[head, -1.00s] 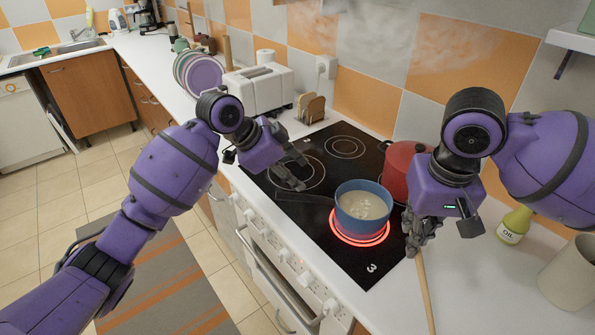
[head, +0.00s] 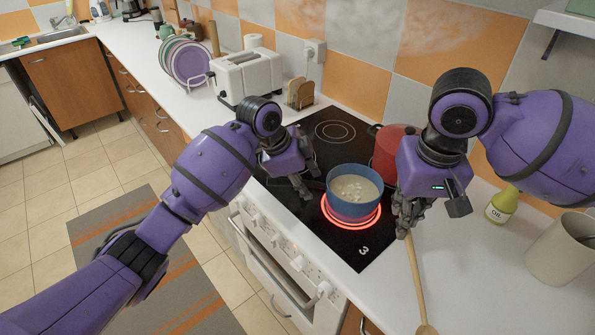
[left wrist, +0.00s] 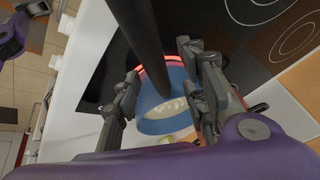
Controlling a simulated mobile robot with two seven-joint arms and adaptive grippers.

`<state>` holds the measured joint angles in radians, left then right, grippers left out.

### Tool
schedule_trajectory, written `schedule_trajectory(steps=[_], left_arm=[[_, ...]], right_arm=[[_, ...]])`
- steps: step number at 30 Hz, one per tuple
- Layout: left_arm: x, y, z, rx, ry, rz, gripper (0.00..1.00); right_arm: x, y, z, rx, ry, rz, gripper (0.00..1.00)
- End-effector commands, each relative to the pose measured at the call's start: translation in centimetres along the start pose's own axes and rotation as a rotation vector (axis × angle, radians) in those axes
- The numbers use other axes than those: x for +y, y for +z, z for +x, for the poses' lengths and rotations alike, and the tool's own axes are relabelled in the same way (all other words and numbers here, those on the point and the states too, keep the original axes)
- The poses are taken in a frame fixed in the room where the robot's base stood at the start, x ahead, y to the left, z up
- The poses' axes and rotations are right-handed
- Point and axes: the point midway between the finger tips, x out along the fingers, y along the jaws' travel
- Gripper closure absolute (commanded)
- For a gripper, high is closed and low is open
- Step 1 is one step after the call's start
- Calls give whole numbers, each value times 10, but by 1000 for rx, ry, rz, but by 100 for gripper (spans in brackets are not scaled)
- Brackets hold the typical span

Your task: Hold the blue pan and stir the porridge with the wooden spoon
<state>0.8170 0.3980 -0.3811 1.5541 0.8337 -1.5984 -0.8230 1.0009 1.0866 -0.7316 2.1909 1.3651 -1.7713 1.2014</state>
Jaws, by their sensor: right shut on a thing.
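The blue pan (head: 345,203) stands on the glowing front burner, with pale lumpy porridge (head: 355,187) in it. My left gripper (head: 307,190) is at the pan's dark handle, left of the pan. In the left wrist view the gripper's fingers (left wrist: 163,90) are spread, with the dark handle (left wrist: 147,35) running between them and the blue pan (left wrist: 150,124) beyond. My right gripper (head: 403,225) is shut on the upper end of the wooden spoon (head: 414,275), right of the pan. The spoon's wide end points down toward the picture's bottom edge.
A red pot (head: 388,150) stands behind the pan on the black stove (head: 300,220), close to my right gripper. An oil bottle (head: 502,205) and a beige container (head: 560,250) stand on the right counter. A toaster (head: 245,75) stands at the back left.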

Motion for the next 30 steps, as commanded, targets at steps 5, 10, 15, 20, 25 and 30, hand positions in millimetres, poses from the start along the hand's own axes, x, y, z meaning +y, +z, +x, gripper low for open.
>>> schedule_trajectory(steps=[5, 10, 15, 20, 25, 30], left_arm=[[0, 0, 12, -1, -1, -1, 60], [0, 0, 14, -1, -1, -1, 60], [0, 0, 14, 0, -1, 0, 66], [0, 0, 14, 0, -1, 0, 87], [0, 0, 14, 0, -1, 0, 100], [0, 0, 14, 0, 0, 0, 100]], right_arm=[[0, 0, 0, 1, 0, 0, 100], [0, 0, 0, 1, 0, 0, 100], [0, 0, 0, 1, 0, 0, 100], [0, 0, 0, 0, 0, 0, 100], [0, 0, 0, 0, 0, 0, 100], [0, 0, 0, 0, 0, 0, 100]])
